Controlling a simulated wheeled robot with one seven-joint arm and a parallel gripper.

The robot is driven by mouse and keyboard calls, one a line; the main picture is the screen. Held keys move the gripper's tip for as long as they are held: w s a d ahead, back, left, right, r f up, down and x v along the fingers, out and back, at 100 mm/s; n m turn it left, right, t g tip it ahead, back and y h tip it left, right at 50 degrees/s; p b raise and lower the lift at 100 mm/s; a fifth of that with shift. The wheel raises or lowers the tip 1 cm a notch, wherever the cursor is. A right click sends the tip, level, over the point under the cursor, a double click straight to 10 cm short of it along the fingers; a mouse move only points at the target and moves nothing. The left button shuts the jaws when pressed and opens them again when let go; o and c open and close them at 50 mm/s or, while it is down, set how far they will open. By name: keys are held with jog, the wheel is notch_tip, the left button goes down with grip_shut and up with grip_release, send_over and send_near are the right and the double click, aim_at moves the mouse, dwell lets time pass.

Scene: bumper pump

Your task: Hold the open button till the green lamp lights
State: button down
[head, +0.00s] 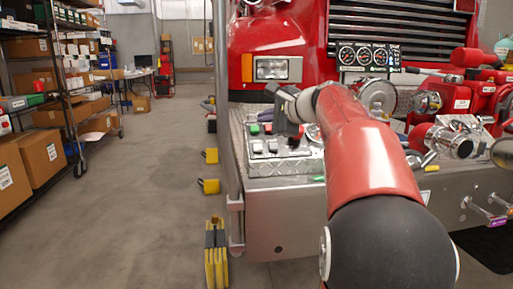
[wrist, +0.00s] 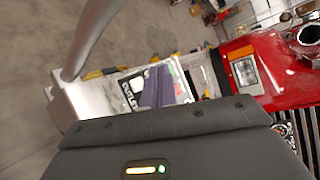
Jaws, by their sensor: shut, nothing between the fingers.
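The control panel (head: 258,167) is a silver tread-plate box on the left end of the truck's bumper, with several small dark and light switches on top. A small green spot (head: 254,129) shows at its back left; I cannot tell whether it is a lamp or lit. My gripper (head: 293,141) is shut and empty, pointing down over the right part of the panel. In the wrist view its dark fingers (wrist: 157,87) stand together before the panel's labelled face (wrist: 131,88). I cannot pick out the open button or tell whether the fingers touch it.
The red truck front (head: 290,35) with its headlight (head: 271,68) rises behind the panel. Gauges (head: 364,56) and red and chrome fittings (head: 452,141) crowd the right. Yellow chocks (head: 216,255) stand on the floor to the left, where the aisle is clear beside shelves.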

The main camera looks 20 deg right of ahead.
aim_at(255, 144)
jog(key=w+d+f+b, duration=0.1)
jog(key=w+f+b, duration=0.3)
jog(key=f, duration=0.3)
jog(key=shift+w+d+f, duration=0.15)
jog(key=shift+f, duration=0.1)
jog(key=shift+f, duration=0.1)
dwell(1.9)
jog(key=shift+w+f, duration=0.2)
jog(key=shift+f, duration=0.05)
jog(key=shift+w+d+f+b, duration=0.1)
jog(key=shift+w+f+b, duration=0.15)
jog(key=shift+f+b, duration=0.2)
dwell(0.7)
dwell(2.8)
jog(key=shift+s+r+p, duration=0.45)
jog(key=shift+r+p, duration=0.05)
jog(key=shift+r, duration=0.3)
jog(key=shift+r, duration=0.1)
